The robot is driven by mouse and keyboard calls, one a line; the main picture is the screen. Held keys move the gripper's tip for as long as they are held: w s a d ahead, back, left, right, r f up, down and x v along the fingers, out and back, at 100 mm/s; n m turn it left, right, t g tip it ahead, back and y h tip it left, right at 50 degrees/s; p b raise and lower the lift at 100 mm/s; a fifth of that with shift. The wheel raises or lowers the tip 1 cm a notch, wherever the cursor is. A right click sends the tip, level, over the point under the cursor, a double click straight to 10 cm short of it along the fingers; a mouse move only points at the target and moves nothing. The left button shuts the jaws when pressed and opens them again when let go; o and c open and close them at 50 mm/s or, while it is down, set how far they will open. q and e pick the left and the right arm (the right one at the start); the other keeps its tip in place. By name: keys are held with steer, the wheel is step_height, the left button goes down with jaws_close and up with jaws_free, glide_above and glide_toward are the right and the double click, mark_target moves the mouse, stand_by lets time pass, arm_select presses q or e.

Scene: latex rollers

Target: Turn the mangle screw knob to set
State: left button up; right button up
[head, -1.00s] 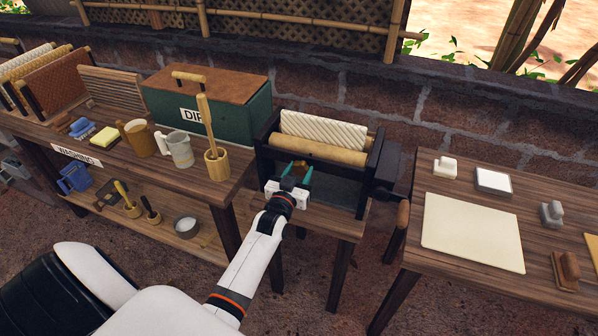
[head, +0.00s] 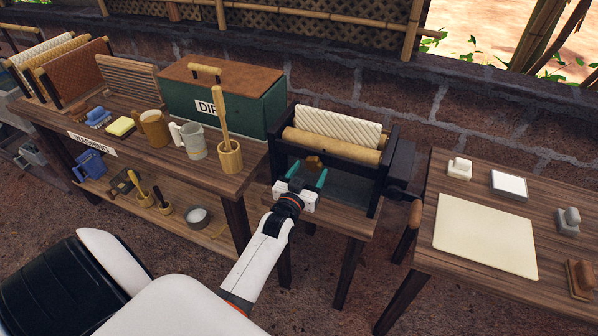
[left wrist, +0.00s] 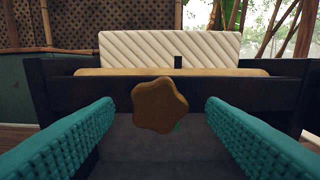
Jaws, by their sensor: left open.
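My left gripper (head: 306,178) is open in front of the mangle. Its teal fingers (left wrist: 160,125) stand either side of the knob with gaps on both sides, not touching it in the picture. My right gripper is not in view.
On the left, a bench holds a green box (head: 270,108), mugs and a wooden pot (head: 230,158) with a stick. On the right, a table carries a cream sheet (head: 485,235) and several small blocks. The mangle's crank handle (head: 415,213) sticks out between the tables.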

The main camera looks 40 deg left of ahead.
arm_select(q)
steer(key=b+v, duration=0.1)
steer(key=v, duration=0.9)
steer(key=shift+a+f, duration=0.1)
steer(key=s+d+f+m+g+h, duration=0.1)
steer(key=s+d+f+g, duration=0.25)
steer(key=f, duration=0.75)
steer(key=s+d+f+m+g+h, duration=0.1)
steer(key=s+d+f+g+h, duration=0.2)
steer(key=f, duration=0.7)
steer(key=s+d+f+m+g, duration=0.1)
steer(key=s+d+f+g, duration=0.2)
steer(key=f, duration=0.8)
steer(key=s+f+g, duration=0.2)
steer(key=s+f, duration=0.3)
steer(key=s, duration=0.4)
steer(key=s+f+m+g, duration=0.1)
steer(key=s+f, duration=0.4)
steer(key=s, duration=0.5)
steer(key=s+f+m+g, duration=0.1)
steer(key=s+f+g, duration=0.3)
steer(key=s, duration=0.6)
steer(key=shift+s+d+f, duration=0.2)
steer(key=shift+d+f, duration=0.15)
steer(key=shift+f, duration=0.35)
